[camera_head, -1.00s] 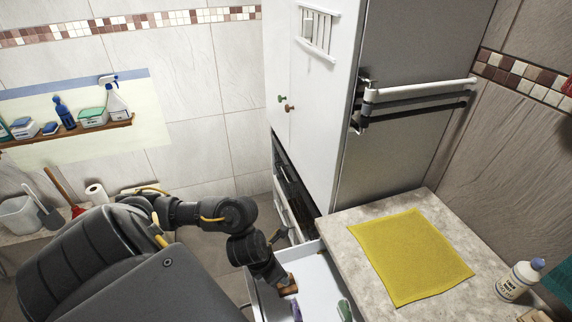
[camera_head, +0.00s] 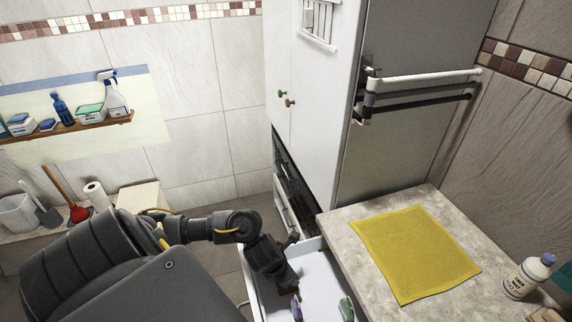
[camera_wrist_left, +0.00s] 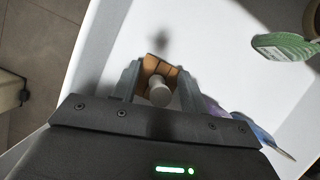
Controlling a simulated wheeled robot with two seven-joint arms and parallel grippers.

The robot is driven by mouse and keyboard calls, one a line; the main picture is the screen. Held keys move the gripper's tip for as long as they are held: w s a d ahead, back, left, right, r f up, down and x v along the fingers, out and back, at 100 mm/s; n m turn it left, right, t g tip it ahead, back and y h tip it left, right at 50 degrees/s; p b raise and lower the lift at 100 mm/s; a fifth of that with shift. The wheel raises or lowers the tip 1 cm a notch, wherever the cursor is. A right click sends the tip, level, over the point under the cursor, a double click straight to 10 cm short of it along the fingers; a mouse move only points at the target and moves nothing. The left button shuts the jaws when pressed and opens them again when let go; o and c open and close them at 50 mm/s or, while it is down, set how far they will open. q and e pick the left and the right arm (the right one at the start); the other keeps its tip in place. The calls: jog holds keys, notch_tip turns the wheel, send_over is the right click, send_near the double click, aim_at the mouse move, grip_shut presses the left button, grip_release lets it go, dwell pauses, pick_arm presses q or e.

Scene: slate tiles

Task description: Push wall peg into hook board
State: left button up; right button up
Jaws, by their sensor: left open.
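My left gripper (camera_head: 290,284) is low inside an open white drawer (camera_head: 328,272). In the left wrist view its two fingers (camera_wrist_left: 158,84) stand apart, on either side of a small brown block (camera_wrist_left: 158,66) with a pale round knob (camera_wrist_left: 160,92). This may be the wall peg, but I cannot be sure. Whether the fingers touch it is unclear. In the head view the gripper mostly hides it. No hook board is clearly recognisable; a white slatted piece (camera_head: 319,20) is fixed on the tall white cabinet (camera_head: 310,100). My right gripper is not in view.
A purple item (camera_head: 296,307) and a green item (camera_head: 346,309) lie in the drawer beside the gripper. A counter (camera_head: 345,225) with a yellow cloth (camera_head: 415,253) and a bottle (camera_head: 527,276) borders it on the right. A shelf (camera_head: 70,130) of cleaning supplies is on the left wall.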

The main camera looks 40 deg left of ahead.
pick_arm(q)
grip_shut()
jog(key=shift+r, duration=0.1)
notch_tip(320, 180, up, 9)
jog(key=p, duration=0.4)
jog(key=shift+r+p, duration=0.2)
jog(key=shift+p, duration=0.2)
jog(key=shift+r, duration=0.25)
